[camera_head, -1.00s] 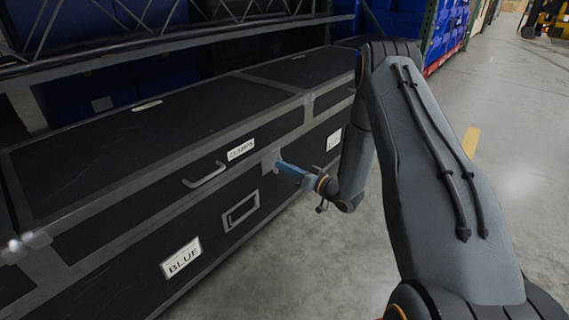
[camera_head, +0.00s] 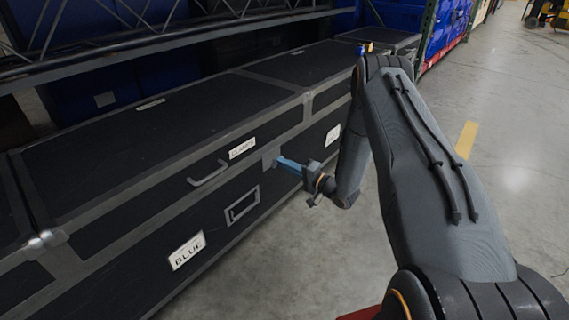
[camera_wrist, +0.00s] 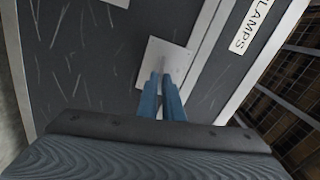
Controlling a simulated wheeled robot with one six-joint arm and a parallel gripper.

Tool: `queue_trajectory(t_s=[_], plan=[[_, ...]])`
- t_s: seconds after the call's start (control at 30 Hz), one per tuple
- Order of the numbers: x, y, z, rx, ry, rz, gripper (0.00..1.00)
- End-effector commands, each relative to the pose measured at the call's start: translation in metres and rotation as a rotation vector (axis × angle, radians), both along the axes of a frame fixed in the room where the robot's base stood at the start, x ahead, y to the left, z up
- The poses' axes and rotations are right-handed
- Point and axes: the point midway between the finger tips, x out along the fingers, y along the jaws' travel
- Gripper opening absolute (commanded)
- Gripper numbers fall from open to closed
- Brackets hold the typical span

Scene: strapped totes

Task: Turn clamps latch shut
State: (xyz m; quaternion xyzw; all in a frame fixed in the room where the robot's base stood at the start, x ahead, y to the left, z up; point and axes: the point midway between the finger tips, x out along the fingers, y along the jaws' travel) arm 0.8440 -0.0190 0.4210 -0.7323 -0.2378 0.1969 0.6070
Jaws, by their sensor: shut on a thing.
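The clamps case is a long black case with grey edging, and its white CLAMPS label (camera_head: 242,148) is on the front near the lid seam. It also shows in the wrist view (camera_wrist: 250,28). A grey latch plate (camera_head: 268,160) sits on the front just right of and below the label; in the wrist view it is a pale square (camera_wrist: 180,54). My gripper (camera_head: 279,161) has its blue fingers at this plate. In the wrist view the fingers (camera_wrist: 162,78) are close together on a small latch piece at the plate, mostly hidden between the tips.
A grey handle (camera_head: 208,174) sits left of the label. A recessed frame (camera_head: 242,205) and a BLUE label (camera_head: 187,250) are lower on the front. Another black case (camera_head: 325,75) adjoins behind. Shelving beams (camera_head: 150,45) pass above. Open concrete floor (camera_head: 500,170) lies right.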

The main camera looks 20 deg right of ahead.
Motion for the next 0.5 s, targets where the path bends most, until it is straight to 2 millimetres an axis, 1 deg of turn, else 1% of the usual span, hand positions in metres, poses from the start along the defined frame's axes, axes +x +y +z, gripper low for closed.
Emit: queue_trajectory(t_s=[0.23, 0.5], plan=[[-0.0019, 0.0016, -0.0021, 0.107, 0.081, 0.004, 0.0], [-0.0017, 0.0017, -0.0026, 0.157, 0.117, 0.004, 0.0]])
